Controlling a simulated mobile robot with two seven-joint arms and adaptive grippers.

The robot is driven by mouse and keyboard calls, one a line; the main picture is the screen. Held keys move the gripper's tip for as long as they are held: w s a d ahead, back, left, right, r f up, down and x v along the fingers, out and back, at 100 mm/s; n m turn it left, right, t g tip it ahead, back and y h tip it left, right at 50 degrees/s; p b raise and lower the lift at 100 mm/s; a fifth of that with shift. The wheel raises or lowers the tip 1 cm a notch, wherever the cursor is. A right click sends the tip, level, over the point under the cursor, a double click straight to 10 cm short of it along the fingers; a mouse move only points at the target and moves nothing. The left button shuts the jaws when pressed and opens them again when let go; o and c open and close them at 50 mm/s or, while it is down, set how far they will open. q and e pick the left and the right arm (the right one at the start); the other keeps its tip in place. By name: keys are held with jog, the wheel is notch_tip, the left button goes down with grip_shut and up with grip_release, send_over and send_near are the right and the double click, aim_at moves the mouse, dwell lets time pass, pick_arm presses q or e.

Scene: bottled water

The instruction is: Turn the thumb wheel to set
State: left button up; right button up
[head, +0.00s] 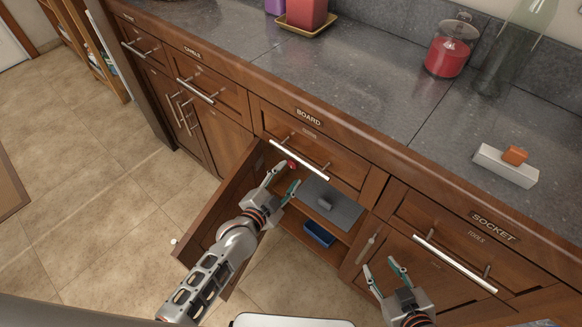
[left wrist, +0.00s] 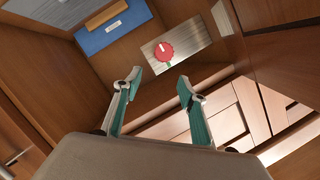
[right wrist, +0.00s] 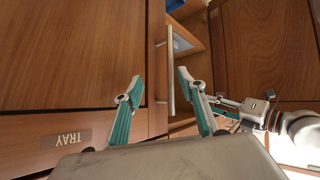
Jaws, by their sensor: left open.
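The thumb wheel is a red dial with a white mark, on a metal plate (left wrist: 185,47) inside the open cabinet; the wheel (left wrist: 164,50) shows in the left wrist view just beyond my fingertips. In the head view a small red spot (head: 291,164) at the cabinet opening appears to be it. My left gripper (left wrist: 159,82) is open, its fingertips apart and short of the wheel, with nothing between them; it also shows in the head view (head: 286,178). My right gripper (head: 381,266) is open and empty near the right-hand cabinet door; it also shows in the right wrist view (right wrist: 159,77).
The open cabinet door (head: 228,195) stands left of my left arm. A grey board (head: 338,210) and a blue box (head: 319,235) are inside the cabinet. A vertical door handle (right wrist: 170,72) is beyond my right fingertips. The drawer handle (head: 299,160) projects above the opening.

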aim_at(292, 165)
pick_arm(q)
jog(key=shift+m+t+y, duration=0.4)
jog(key=shift+m+y, duration=0.4)
jog(key=shift+m, duration=0.1)
jog(key=w+f+b, duration=0.2)
jog(key=w, duration=0.1)
jog(key=w+f+b, duration=0.1)
jog(key=w, duration=0.1)
jog(key=shift+w+d+f, duration=0.2)
jog(key=shift+d+f, duration=0.05)
jog(key=shift+f, duration=0.1)
jog(key=shift+w+d, duration=0.15)
jog(key=shift+w, duration=0.45)
pick_arm(e)
jog(key=shift+w+a+f, duration=0.15)
jog(key=shift+w+f, duration=0.25)
jog(key=shift+f, duration=0.15)
pick_arm(q)
jog(key=c, duration=1.1)
pick_arm(e)
jog(key=shift+s+a+f, duration=0.1)
jog(key=shift+s+f, duration=0.05)
jog(key=shift+s, duration=0.05)
